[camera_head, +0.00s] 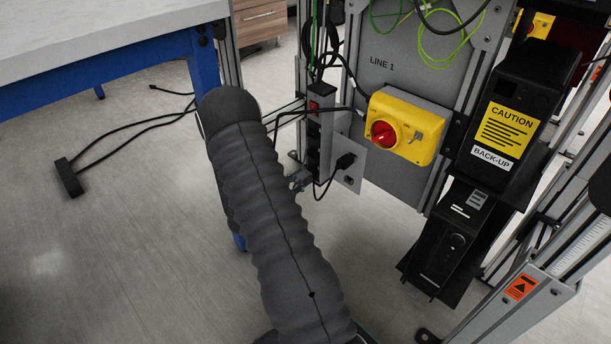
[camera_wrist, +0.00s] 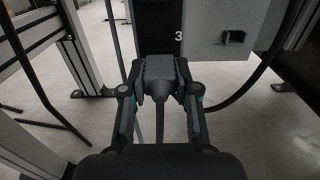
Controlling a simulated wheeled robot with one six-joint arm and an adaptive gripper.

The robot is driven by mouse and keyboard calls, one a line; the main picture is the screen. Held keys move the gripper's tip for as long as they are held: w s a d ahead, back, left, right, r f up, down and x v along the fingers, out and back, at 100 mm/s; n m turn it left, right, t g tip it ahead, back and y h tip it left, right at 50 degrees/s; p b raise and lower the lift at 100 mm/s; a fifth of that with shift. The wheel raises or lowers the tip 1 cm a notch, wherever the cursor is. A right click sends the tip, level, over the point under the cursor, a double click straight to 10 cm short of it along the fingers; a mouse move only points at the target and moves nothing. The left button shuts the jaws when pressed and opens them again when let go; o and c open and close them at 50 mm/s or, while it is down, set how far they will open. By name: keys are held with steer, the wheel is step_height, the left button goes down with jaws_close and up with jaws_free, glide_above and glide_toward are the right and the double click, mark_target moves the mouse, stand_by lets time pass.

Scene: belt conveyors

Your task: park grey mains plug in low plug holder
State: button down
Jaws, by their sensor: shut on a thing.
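The grey mains plug (camera_wrist: 158,72) is between the fingers of my gripper (camera_wrist: 160,90) in the wrist view, with its cable hanging down. My gripper is shut on it. The plug is directly in front of the black socket strip (camera_wrist: 157,30), below the number 3; its pins are hidden, so I cannot tell whether it is seated. The low plug holder (camera_wrist: 233,37) is a small dark bracket on a grey plate, up and right of the plug and apart from it. In the head view the low holder (camera_head: 349,180) sits under a black plug (camera_head: 345,161). My arm mostly hides my gripper there.
A black cable (camera_wrist: 250,83) loops down right of my gripper. The yellow switch box (camera_head: 405,128) with a red knob stands right of the strip. A blue-legged table (camera_head: 110,65) is at left. An aluminium post (camera_wrist: 35,35) stands left of my gripper.

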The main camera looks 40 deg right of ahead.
steer(key=shift+s+a, duration=0.2)
steer(key=shift+a, duration=2.15)
